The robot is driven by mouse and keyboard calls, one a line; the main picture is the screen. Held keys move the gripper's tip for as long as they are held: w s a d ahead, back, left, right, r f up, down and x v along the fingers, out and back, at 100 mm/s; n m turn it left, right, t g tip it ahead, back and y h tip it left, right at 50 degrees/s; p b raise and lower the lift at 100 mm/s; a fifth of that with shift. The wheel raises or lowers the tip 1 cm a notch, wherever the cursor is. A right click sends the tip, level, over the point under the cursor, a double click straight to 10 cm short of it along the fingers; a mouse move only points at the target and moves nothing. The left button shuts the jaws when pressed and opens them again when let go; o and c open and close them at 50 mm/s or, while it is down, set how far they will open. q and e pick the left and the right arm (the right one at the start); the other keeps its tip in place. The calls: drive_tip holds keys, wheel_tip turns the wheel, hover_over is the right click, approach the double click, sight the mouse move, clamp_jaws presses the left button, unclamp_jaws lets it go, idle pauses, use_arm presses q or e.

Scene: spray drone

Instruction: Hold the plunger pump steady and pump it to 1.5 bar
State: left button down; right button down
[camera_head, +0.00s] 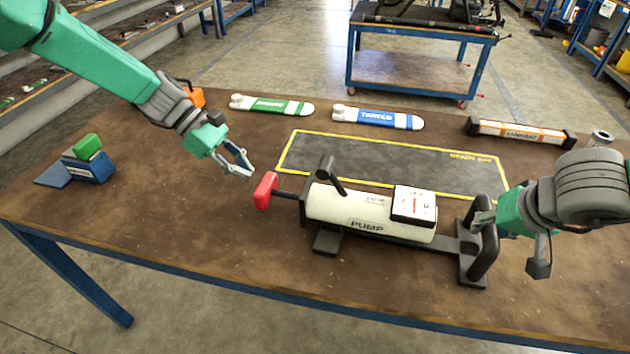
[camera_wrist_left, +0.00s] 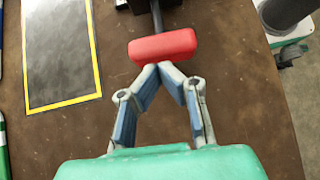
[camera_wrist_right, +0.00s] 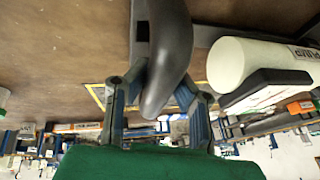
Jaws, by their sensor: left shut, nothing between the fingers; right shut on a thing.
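The plunger pump (camera_head: 345,208) is a white cylinder labelled PUMP, lying on the table on a dark base. A white gauge box (camera_head: 414,204) sits on top; its reading is too small to tell. The red plunger handle (camera_head: 265,191) sticks out on a short rod at the left end. My left gripper (camera_head: 246,172) is shut and empty, up and left of the handle; in the left wrist view its tips (camera_wrist_left: 164,68) overlap the red handle's (camera_wrist_left: 163,46) near edge. My right gripper (camera_wrist_right: 160,90) is shut on the dark grip (camera_head: 485,250) at the pump's right end.
A bench mat (camera_head: 390,165) with yellow border lies behind the pump. Green (camera_head: 272,105) and blue (camera_head: 377,117) labelled items and an orange-white case (camera_head: 520,132) line the far edge. A blue block with a green top (camera_head: 88,160) stands at left. Table front is clear.

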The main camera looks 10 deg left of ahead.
use_arm(q)
drive_tip(key=shift+v, duration=2.35)
use_arm(e)
drive_tip(key=shift+d, duration=0.1)
use_arm(q)
drive_tip(key=a, duration=0.7)
drive_tip(key=shift+w+d, duration=0.1)
drive_tip(key=shift+w, duration=0.05)
drive_tip(key=x, duration=0.9)
drive_tip(key=shift+d+f, duration=0.15)
drive_tip(key=shift+d, duration=0.15)
drive_tip(key=d, duration=0.3)
drive_tip(key=shift+d+f, duration=0.15)
drive_tip(key=shift+d, duration=0.55)
